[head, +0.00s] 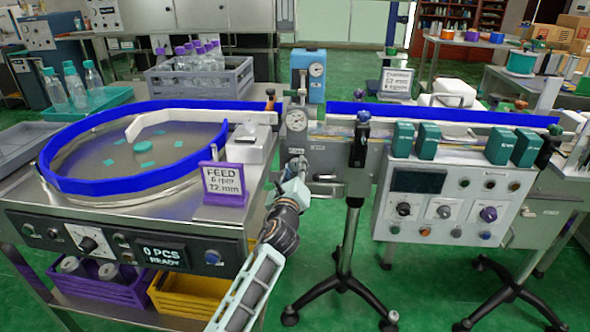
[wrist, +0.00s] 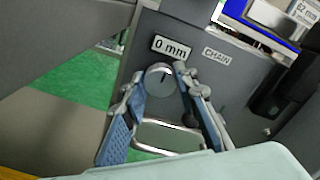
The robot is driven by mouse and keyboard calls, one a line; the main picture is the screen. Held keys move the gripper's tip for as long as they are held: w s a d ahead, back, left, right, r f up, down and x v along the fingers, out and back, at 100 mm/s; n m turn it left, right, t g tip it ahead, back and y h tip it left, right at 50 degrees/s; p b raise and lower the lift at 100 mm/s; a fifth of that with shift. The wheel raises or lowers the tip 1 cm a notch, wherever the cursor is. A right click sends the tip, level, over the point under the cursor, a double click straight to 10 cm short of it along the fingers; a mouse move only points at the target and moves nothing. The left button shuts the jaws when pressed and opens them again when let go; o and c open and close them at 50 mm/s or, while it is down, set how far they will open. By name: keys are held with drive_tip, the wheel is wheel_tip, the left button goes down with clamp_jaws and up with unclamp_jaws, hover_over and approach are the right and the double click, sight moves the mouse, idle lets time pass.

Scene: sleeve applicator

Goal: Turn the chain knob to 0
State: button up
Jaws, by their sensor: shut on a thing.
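The chain knob (wrist: 158,80) is a round grey knob with a dark pointer mark, on a grey panel (wrist: 232,72). A white plate reading "0 mm" (wrist: 171,47) is just above it, and a label reading "CHAIN" (wrist: 216,56) is to its upper right. My gripper (wrist: 160,78) is shut on the knob, one finger on each side. In the head view my gripper (head: 296,168) reaches the machine between the round feeder table and the control box. The knob cannot be made out there.
A metal handle (wrist: 168,135) lies below the knob, between my fingers in the wrist view. The round blue-rimmed table (head: 100,186) stands left. A control box (head: 450,205) with several knobs and a black-legged stand (head: 347,240) are right. Green floor is open in front.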

idle(0.4)
drive_tip(key=o, duration=1.1)
drive_tip(key=shift+o, duration=0.2)
drive_tip(key=shift+s+a, duration=0.1)
drive_tip(key=shift+s, duration=0.35)
drive_tip(key=s, duration=1.1)
